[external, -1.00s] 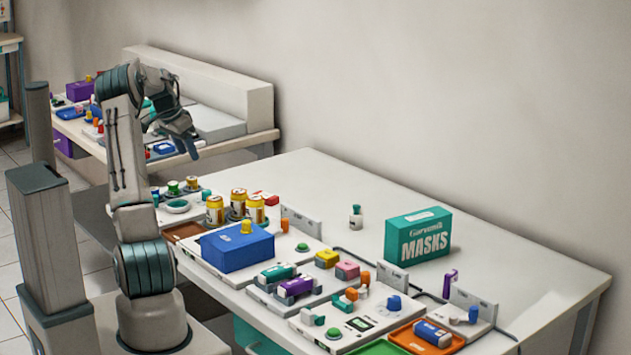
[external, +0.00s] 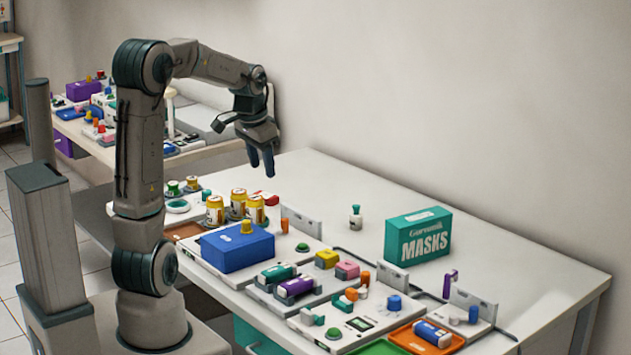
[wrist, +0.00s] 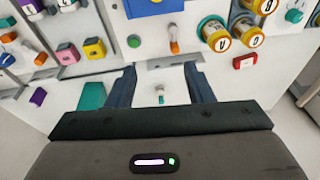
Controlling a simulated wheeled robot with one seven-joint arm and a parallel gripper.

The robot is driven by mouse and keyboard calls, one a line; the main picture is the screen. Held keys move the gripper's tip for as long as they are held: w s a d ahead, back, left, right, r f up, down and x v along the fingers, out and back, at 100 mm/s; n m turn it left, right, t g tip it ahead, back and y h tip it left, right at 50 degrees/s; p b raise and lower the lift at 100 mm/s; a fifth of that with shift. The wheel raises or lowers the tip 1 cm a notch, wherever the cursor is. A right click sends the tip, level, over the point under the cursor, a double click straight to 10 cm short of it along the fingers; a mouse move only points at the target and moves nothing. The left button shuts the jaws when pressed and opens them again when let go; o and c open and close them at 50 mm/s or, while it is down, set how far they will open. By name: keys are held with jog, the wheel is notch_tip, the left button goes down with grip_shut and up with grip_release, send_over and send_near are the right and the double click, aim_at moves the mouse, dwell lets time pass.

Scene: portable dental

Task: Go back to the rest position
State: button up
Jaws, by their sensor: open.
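My gripper (external: 261,160) hangs in the air above the back left part of the white table (external: 520,275), fingers pointing down. In the wrist view my gripper (wrist: 160,88) has its two dark fingers apart with nothing held between them. A small white bottle with a green cap (external: 355,218) stands on the table below and to the right of the gripper. In the wrist view a small bottle (wrist: 160,92) appears between the fingers, farther down on the table.
A blue box (external: 235,250), gold-labelled cans (external: 215,210) and several coloured blocks sit on panels along the table's front. A teal masks box (external: 418,238) stands at the back. An orange tray (external: 425,340) lies at front right. The table's right rear is clear.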

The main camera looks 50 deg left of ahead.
jog(key=s+d+f, duration=0.2)
jog(key=s+d, duration=1.3)
jog(key=s, duration=0.1)
jog(key=shift+f+h, duration=0.35)
jog(key=shift+h, duration=0.05)
dwell(1.4)
